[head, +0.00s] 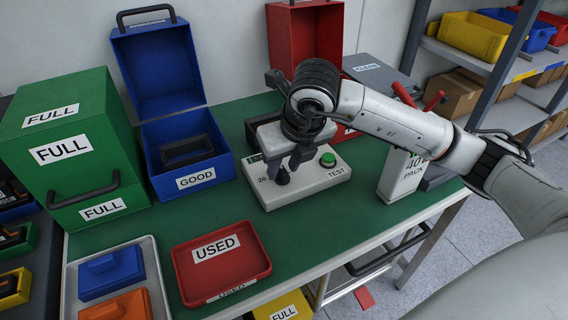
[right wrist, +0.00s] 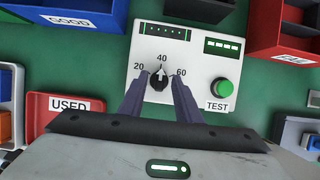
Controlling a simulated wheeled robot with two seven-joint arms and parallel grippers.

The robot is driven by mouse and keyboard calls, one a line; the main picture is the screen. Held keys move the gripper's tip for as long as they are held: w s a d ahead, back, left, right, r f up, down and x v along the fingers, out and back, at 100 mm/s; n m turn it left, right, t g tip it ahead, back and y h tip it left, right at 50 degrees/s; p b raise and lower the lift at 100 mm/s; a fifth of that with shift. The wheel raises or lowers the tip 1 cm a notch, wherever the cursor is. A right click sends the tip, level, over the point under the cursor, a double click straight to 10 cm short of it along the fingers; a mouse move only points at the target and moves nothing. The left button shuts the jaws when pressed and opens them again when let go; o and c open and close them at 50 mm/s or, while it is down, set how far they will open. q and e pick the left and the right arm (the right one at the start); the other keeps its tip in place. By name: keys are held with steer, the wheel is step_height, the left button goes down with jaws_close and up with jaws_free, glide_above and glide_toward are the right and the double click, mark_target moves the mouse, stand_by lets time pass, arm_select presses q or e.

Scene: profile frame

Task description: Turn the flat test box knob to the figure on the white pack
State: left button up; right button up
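The flat test box (head: 310,187) is a pale box on the green table, with a dark knob (head: 282,177) and a green TEST button (head: 328,160). In the right wrist view the knob (right wrist: 159,80) has a white pointer aimed up at the figure 40, between 20 and 60. The white pack (head: 400,178) stands upright right of the box and reads 40 PACK, partly hidden by my arm. My right gripper (right wrist: 162,76) is over the box, its fingers either side of the knob with a small gap visible. My left gripper is out of view.
A red USED tray (head: 223,284) lies in front of the box. A red open bin (head: 305,35) is behind. Green table (head: 330,225) is clear in front of the box.

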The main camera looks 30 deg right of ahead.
steer(key=v, duration=1)
steer(key=shift+r, duration=0.2)
